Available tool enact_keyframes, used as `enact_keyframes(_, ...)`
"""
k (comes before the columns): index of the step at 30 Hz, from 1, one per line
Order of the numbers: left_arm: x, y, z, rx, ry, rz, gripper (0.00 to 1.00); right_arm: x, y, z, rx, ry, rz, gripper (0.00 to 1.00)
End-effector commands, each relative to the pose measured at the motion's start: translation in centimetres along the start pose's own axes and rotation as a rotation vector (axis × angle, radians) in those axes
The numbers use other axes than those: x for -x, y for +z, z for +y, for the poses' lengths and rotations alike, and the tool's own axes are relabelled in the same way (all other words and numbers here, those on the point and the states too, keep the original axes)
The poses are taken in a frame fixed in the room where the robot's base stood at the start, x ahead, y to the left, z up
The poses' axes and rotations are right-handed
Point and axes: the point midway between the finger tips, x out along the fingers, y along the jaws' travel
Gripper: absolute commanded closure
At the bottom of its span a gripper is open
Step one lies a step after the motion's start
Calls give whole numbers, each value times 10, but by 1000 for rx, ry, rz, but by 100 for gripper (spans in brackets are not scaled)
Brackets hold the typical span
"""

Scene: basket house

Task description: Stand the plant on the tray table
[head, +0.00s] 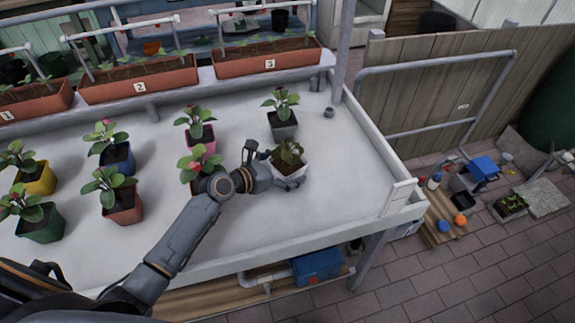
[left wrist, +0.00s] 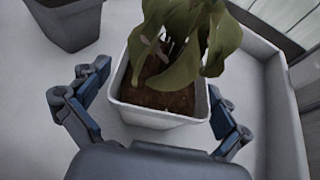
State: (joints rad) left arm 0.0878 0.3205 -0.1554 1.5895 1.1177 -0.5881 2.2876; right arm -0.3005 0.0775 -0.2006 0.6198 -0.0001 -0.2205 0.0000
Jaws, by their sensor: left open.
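A plant in a white square pot (head: 291,165) stands on the white tray table (head: 345,190), towards its right end. Its leaves look dull and drooping. My left gripper (head: 270,170) is at this pot. In the left wrist view the white pot (left wrist: 160,112) sits between the two spread fingers of the left gripper (left wrist: 155,110), which is open. I cannot tell whether either finger touches the pot. My right gripper is not in view.
A grey pot with a plant (head: 284,125) stands just behind the white one. Several other potted plants, such as one in a blue pot (head: 118,158), fill the left side. Long brown planters (head: 140,82) line the back. The table's raised right edge (head: 375,145) is near; the surface before it is clear.

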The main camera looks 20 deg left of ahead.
Motion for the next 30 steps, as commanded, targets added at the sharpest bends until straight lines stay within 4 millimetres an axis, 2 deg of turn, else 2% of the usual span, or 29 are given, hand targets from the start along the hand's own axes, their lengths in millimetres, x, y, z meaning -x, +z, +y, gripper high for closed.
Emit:
enact_keyframes(5, 2, 4, 0, -1, 0, 0, 0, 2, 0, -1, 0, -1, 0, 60)
enact_keyframes(7, 10, 2, 0, 1, 0, 1, 0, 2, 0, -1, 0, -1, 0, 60)
enact_keyframes(21, 102, 1, 0, -1, 0, 3, 0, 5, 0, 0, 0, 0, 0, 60)
enact_keyframes(25, 116, 2, 0, -1, 0, 1, 0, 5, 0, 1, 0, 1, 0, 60)
enact_keyframes(30, 122, 3, 0, 0, 0, 0, 0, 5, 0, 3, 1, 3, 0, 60)
